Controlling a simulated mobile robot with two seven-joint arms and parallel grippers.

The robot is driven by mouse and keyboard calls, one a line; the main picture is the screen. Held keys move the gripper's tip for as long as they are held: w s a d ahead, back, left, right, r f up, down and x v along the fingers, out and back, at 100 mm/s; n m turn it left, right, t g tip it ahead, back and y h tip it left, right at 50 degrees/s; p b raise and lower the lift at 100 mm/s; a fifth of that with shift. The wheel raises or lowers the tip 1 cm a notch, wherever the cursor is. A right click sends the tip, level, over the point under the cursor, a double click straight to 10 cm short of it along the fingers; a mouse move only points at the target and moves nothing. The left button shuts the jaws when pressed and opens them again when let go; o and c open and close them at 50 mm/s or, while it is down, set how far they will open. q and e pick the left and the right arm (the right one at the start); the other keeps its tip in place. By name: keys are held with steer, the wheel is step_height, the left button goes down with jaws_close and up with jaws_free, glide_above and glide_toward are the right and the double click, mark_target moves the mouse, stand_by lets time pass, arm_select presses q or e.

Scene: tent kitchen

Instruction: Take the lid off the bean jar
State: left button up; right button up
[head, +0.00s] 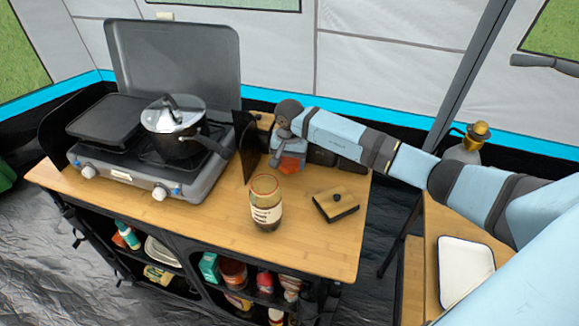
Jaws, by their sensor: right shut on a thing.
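A glass jar (267,214) with a pale label and a reddish rim stands upright near the front middle of the wooden counter. I cannot tell for certain which of the two is the bean jar. My left gripper is out of view.
A camp stove (180,187) with a lidded pot (172,118) fills the counter's left side. A dark upright panel (245,146) stands beside the back container. A white tray (465,268) lies far right.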

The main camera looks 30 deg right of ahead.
mark_target(290, 161)
step_height(290, 161, down, 3)
steer(key=shift+r, duration=0.15)
steer(key=shift+f, duration=0.25)
steer(key=o, duration=1)
